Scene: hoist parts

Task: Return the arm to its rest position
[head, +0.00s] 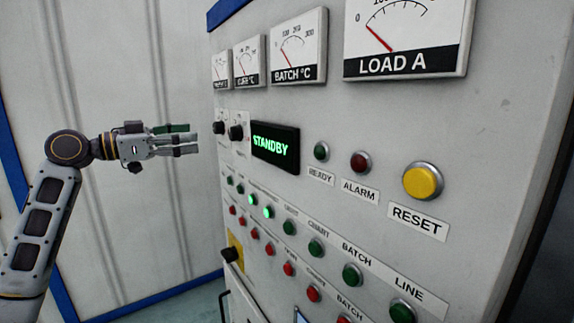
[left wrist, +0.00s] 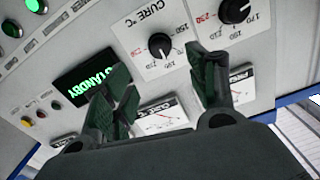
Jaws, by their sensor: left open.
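My left gripper (head: 182,140) is at the left of the control panel (head: 380,130) in the head view, close to two black knobs. Its arm reaches in from the left with the elbow raised. In the left wrist view its two green-padded fingers (left wrist: 165,95) are apart with nothing between them. A black knob with a CURE °C scale (left wrist: 160,46) lies beyond the fingertips there, and a second knob (left wrist: 234,10) is beyond the right finger. Any contact with the panel cannot be told. My right gripper is in neither view.
The panel carries a display reading STANDBY (head: 275,147), a yellow RESET button (head: 422,181), rows of green and red buttons and several gauges. Two green lamps (head: 252,200) are lit. Left of the panel is open space before a pale wall (head: 120,220).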

